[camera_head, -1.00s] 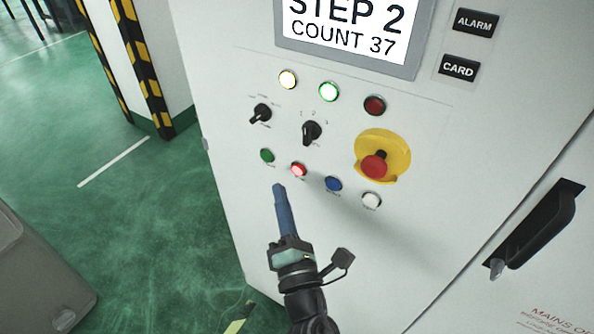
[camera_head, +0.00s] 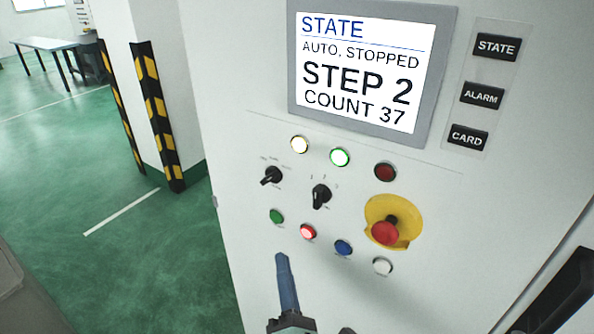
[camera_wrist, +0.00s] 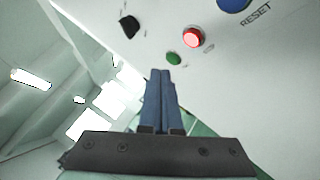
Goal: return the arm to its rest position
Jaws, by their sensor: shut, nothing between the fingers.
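My gripper (camera_head: 283,262) is in front of the lower part of the white control cabinet (camera_head: 262,312) in the head view. Its blue fingers are together with nothing between them. The fingertips lie below the lit red button (camera_head: 308,232) in the picture and look apart from the panel. In the wrist view the closed fingers (camera_wrist: 160,74) point up toward the panel, with the green button (camera_wrist: 173,58) just beyond the tips and the lit red button (camera_wrist: 193,37) to the upper right. Most of my arm is out of the head view.
The panel carries a screen (camera_head: 366,75) reading "AUTO, STOPPED, STEP 2, COUNT 37", dark knobs, a blue button (camera_head: 343,247), a white button (camera_head: 382,267) and a red emergency stop (camera_head: 385,231). A striped pillar guard (camera_head: 160,120) stands left. Green floor (camera_head: 120,260) is open there.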

